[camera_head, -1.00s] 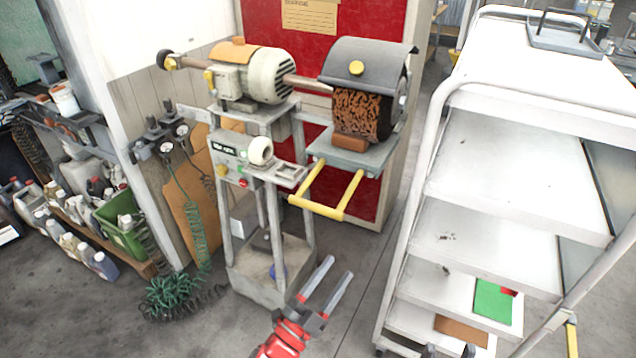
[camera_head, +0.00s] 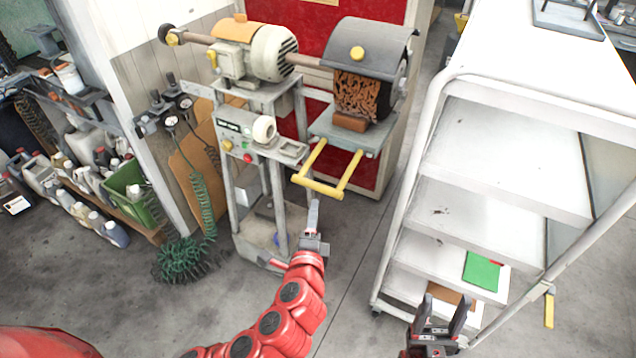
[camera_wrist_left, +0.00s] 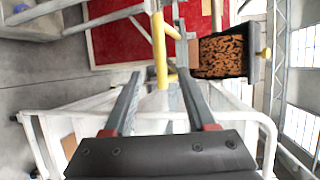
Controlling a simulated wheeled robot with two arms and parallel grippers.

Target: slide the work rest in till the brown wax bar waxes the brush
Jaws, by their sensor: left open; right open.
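The brown wax bar (camera_head: 350,121) lies on the grey work rest (camera_head: 372,140), close under the brown bristly brush (camera_head: 360,96), which sits below a grey hood. I cannot tell whether bar and brush touch. A yellow U-shaped handle (camera_head: 322,188) sticks out from the front of the work rest. My left gripper (camera_head: 313,212) is just below the handle's front bar. In the left wrist view the open fingers (camera_wrist_left: 158,82) point at the yellow handle (camera_wrist_left: 160,45), which shows between them; the brush (camera_wrist_left: 222,56) is to the right. My right gripper (camera_head: 442,310) is open and empty at the lower right.
A grey-white shelved cart (camera_head: 505,175) stands close on the right. The buffing motor (camera_head: 268,55) sits on its stand (camera_head: 275,150), left of the brush. A green coiled hose (camera_head: 180,258) lies on the floor. Bare floor lies between stand and cart.

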